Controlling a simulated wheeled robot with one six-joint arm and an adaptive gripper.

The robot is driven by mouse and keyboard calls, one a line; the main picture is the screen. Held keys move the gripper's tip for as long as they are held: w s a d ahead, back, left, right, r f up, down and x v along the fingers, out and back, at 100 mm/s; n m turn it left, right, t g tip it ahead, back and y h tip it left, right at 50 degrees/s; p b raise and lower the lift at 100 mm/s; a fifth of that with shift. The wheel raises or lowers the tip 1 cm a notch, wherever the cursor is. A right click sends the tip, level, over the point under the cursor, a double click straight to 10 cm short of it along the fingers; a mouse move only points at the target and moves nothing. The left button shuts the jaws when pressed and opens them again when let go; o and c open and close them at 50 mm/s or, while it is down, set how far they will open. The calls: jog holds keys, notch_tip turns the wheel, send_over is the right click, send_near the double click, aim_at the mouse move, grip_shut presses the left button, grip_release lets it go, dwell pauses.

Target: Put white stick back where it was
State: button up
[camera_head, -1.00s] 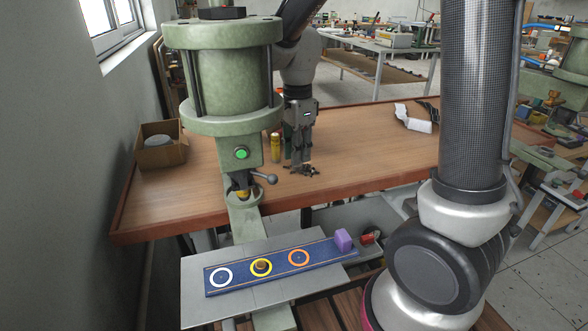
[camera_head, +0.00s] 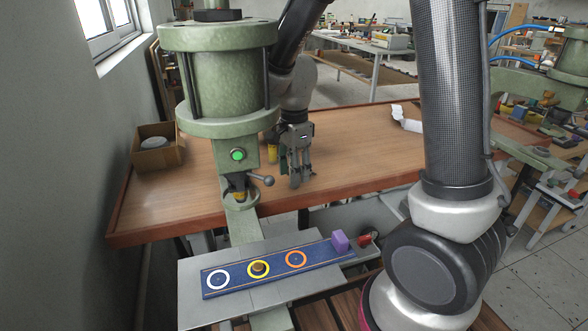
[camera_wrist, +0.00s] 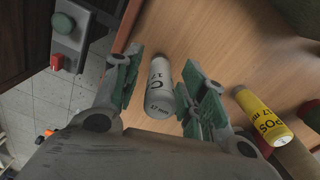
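The white stick (camera_wrist: 160,85), a white cylinder with dark lettering, shows in the wrist view between the two fingers of my gripper (camera_wrist: 165,90). The fingers have green pads and stand apart, with a gap visible on each side of the stick. In the head view my gripper (camera_head: 299,180) points down over the wooden table, and I cannot make out the stick there. A blue board (camera_head: 325,252) in front bears a white ring (camera_head: 218,280), a yellow ring (camera_head: 249,270) with a small brownish piece inside, and an orange ring (camera_head: 288,261).
A yellow cylinder (camera_head: 272,154) stands left of my gripper; it also shows in the wrist view (camera_wrist: 262,115). The green press (camera_head: 223,70) stands close at left. A cardboard box (camera_head: 152,157) is on the table's left. A purple block (camera_head: 340,240) sits at the board's right end.

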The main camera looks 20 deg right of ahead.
notch_tip(320, 180, up, 12)
jog(key=shift+r, duration=0.2)
jog(key=s+d+r+n+t, duration=0.2)
jog(key=s+d+n, duration=0.5)
jog(key=s, duration=0.2)
jog(key=s+d+r+n+t, duration=0.2)
jog(key=s+d+n, duration=0.6)
jog(key=s, duration=0.2)
jog(key=shift+r, duration=0.15)
